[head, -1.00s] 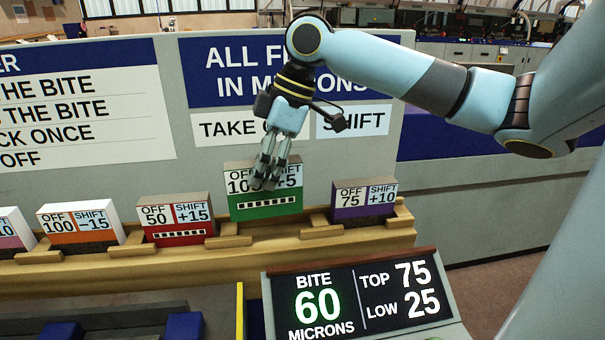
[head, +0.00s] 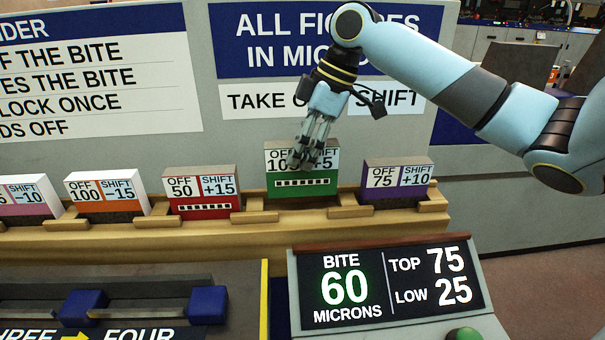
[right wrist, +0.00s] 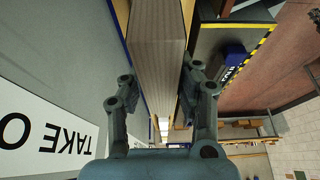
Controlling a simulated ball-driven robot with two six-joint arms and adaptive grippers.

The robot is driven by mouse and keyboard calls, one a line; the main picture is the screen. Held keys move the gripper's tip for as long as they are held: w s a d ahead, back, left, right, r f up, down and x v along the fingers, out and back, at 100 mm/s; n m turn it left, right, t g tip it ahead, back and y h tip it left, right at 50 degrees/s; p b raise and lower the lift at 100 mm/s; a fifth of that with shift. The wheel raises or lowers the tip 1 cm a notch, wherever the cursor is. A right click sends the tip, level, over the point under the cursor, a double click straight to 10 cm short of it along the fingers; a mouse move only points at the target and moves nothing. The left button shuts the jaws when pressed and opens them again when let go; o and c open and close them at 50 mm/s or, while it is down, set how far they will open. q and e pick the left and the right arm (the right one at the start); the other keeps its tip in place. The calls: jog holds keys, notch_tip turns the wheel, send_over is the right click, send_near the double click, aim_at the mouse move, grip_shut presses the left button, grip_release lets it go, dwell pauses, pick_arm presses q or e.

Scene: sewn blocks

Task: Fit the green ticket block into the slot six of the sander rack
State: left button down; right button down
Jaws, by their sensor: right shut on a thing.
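The green ticket block (head: 301,185) reads OFF 10-something and SHIFT +5; fingers cover part of its label. It stands upright at the wooden ledge, between the red and purple blocks, its top higher than theirs. My right gripper (head: 306,160) is shut on its upper part from above. In the right wrist view the block's top (right wrist: 158,45) lies between the two fingers of the gripper (right wrist: 158,90). A dark panel (head: 130,274) with blue pieces and the words THREE and FOUR shows at lower left, perhaps the sander rack. I cannot make out slot six. My left gripper is out of view.
A red block (head: 202,208), a purple block (head: 397,192), an orange block (head: 106,206) and a pink one (head: 25,209) stand along the wooden ledge (head: 240,236). A display (head: 388,287) reads BITE 60, TOP 75, LOW 25. A signboard (head: 345,160) rises behind.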

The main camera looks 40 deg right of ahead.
aim_at(302, 171)
jog(key=shift+f, duration=2.1)
jog(key=shift+f, duration=0.1)
jog(key=c, duration=1)
grip_release()
jog(key=shift+o, duration=0.2)
jog(key=v, duration=1.2)
